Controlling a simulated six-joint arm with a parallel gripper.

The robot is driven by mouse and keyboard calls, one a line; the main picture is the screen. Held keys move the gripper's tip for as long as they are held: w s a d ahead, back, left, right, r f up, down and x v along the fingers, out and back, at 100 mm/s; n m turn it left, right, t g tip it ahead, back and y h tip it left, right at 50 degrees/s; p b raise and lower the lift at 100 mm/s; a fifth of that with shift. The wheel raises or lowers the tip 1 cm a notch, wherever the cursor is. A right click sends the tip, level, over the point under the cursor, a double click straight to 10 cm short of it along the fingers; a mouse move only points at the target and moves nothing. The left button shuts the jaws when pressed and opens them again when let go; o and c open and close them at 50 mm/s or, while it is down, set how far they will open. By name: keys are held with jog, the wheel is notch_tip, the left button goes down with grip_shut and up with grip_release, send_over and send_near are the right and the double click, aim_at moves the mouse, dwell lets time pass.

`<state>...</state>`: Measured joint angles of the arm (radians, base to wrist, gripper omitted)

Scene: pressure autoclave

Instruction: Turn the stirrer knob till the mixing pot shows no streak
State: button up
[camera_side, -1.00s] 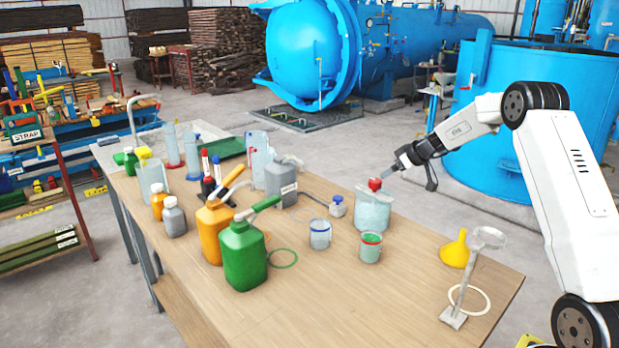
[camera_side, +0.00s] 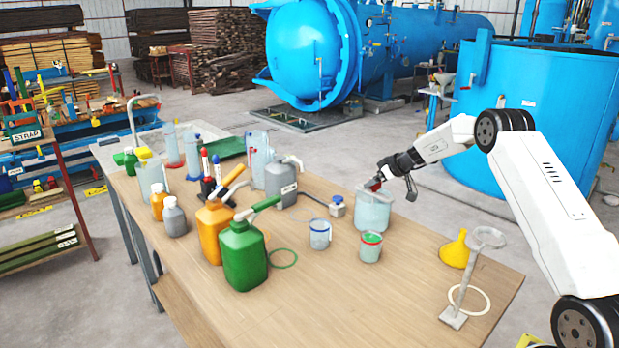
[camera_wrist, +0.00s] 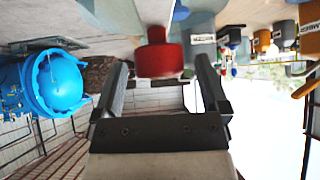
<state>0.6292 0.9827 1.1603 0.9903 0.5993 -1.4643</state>
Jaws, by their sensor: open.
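The mixing pot (camera_side: 373,213) is a translucent pale grey-blue vessel standing on the bench, right of its middle. A red stirrer knob (camera_side: 374,185) sits on top of it, partly hidden by my gripper (camera_side: 381,178). In the wrist view the red knob (camera_wrist: 160,59) lies between the two dark fingers of my gripper (camera_wrist: 162,66). The fingers are open, with a gap showing on both sides of the knob. I cannot make out whether a streak shows in the pot.
A small beaker with a red rim (camera_side: 371,246) and a blue-rimmed beaker (camera_side: 320,234) stand close in front of the pot. A yellow funnel (camera_side: 455,250) and a metal stand (camera_side: 465,283) are to the right. Green (camera_side: 243,255) and orange jugs (camera_side: 213,232) stand left. The front of the bench is clear.

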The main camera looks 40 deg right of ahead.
jog(key=shift+w+f, duration=0.2)
grip_shut()
jog(key=shift+m+h, duration=1.7)
jog(key=shift+m, duration=0.5)
grip_release()
jog(key=shift+s+r, duration=0.1)
jog(key=v, duration=0.7)
jog(key=shift+a+r, duration=0.2)
jog(key=shift+r, duration=0.1)
